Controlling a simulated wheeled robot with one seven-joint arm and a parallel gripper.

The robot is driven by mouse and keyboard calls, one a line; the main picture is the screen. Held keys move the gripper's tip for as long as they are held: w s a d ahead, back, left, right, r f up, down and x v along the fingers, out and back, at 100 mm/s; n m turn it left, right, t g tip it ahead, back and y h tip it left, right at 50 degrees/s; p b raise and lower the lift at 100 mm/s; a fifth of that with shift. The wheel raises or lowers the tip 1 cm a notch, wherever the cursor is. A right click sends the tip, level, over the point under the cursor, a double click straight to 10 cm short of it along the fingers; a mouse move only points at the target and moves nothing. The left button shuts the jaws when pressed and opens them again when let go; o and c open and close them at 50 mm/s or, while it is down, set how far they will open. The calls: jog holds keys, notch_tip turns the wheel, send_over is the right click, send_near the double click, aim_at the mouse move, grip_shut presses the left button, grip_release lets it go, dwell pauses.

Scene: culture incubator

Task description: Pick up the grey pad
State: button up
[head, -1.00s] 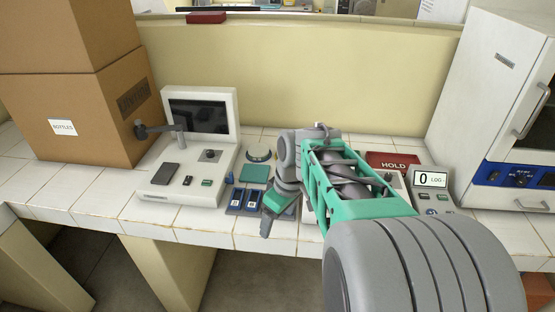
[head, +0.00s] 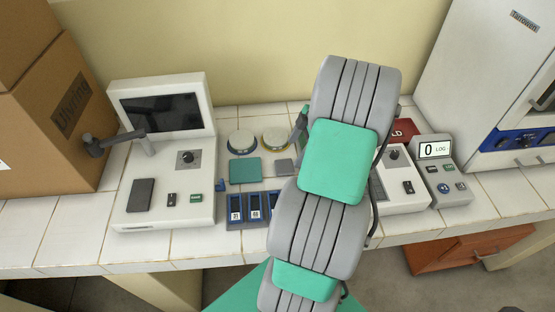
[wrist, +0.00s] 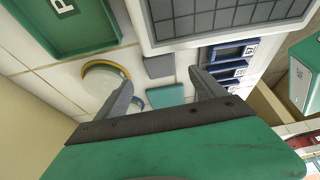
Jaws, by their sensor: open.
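The grey pad (head: 285,167) is a small flat square on the white tiled bench, just right of the green pad (head: 245,171) in the head view. In the wrist view the grey pad (wrist: 160,67) lies against the edge of a white keypad device, with the green pad (wrist: 166,95) nearer. My gripper (wrist: 160,80) is open and empty, its two fingers apart to either side of the pads in that view. Contact with the bench cannot be told. In the head view my arm hides most of the gripper.
Two round dishes, one blue-rimmed (head: 242,143) and one yellow-rimmed (head: 275,139), stand behind the pads. Blue slotted holders (head: 236,208) lie in front. A white screen device (head: 165,185) stands left, the keypad device (head: 405,190) right. The wrist view shows a green tray (wrist: 105,42).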

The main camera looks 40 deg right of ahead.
aim_at(285, 165)
jog(key=p+x, duration=0.2)
jog(key=x, duration=0.5)
jog(key=shift+f, duration=0.1)
jog(key=c, duration=1.4)
jog(key=shift+r+p, duration=0.3)
jog(key=shift+r, duration=0.35)
jog(key=r, duration=0.1)
jog(key=r+p, duration=0.1)
jog(key=r, duration=0.1)
jog(key=shift+s+d, duration=0.1)
jog(key=shift+s, duration=0.1)
jog(key=s+r, duration=0.3)
jog(key=s, duration=0.1)
jog(key=s+d+r+p, duration=0.1)
jog(key=s+r, duration=0.2)
jog(key=s, duration=0.2)
jog(key=s+d+r, duration=0.1)
jog(key=s+r, duration=0.1)
jog(key=s, duration=0.2)
jog(key=shift+s+d+r+p, duration=0.15)
jog(key=shift+r+p, duration=0.25)
